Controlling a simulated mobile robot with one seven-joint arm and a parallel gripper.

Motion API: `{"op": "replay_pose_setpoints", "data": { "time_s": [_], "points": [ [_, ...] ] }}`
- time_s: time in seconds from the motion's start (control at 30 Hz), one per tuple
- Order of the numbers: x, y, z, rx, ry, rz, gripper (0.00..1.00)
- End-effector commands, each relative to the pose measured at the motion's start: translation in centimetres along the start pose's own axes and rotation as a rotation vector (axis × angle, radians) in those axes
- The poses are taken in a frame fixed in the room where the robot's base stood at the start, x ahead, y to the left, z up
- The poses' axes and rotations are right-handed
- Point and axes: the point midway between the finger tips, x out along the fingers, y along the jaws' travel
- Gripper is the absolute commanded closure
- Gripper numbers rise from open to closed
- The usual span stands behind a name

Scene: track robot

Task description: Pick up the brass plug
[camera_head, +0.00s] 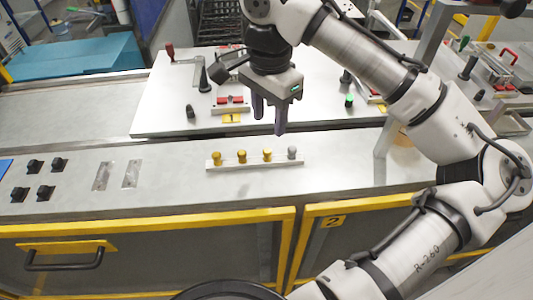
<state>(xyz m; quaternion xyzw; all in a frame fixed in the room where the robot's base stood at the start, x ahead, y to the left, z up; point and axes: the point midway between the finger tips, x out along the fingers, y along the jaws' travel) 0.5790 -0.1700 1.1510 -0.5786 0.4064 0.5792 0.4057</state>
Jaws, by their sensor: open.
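Three brass plugs stand upright in a row on a pale strip (240,167) on the metal counter: a left one (216,158), a middle one (242,156) and a right one (267,155). A grey plug (292,153) stands at the right end of the same strip. The frame does not show which brass plug the task means. My gripper (269,119) points down above and behind the strip, open and empty. Its dark fingers are apart from all the plugs.
Black blocks (46,193) and two flat metal plates (132,174) lie on the counter at the left. A raised white board (160,115) behind carries clamps and a red-buttoned fixture (230,103). Yellow-framed drawers (150,228) are below the counter. The counter right of the strip is clear.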

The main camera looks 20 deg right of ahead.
Motion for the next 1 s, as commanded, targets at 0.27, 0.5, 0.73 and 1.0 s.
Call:
{"op": "replay_pose_setpoints", "data": {
  "time_s": [0.27, 0.5, 0.73, 1.0],
  "points": [
    [4.7, -0.1, 0.0, -0.001, 0.001, -0.001, 0.57],
    [5.5, -0.2, 0.0, -0.001, 0.001, -0.003, 0.57],
    [7.6, -0.4, -0.1, -0.002, 0.002, -0.001, 0.57],
    [10.4, -0.6, -0.2, -0.001, 0.002, -0.002, 0.57]
  ]
}}
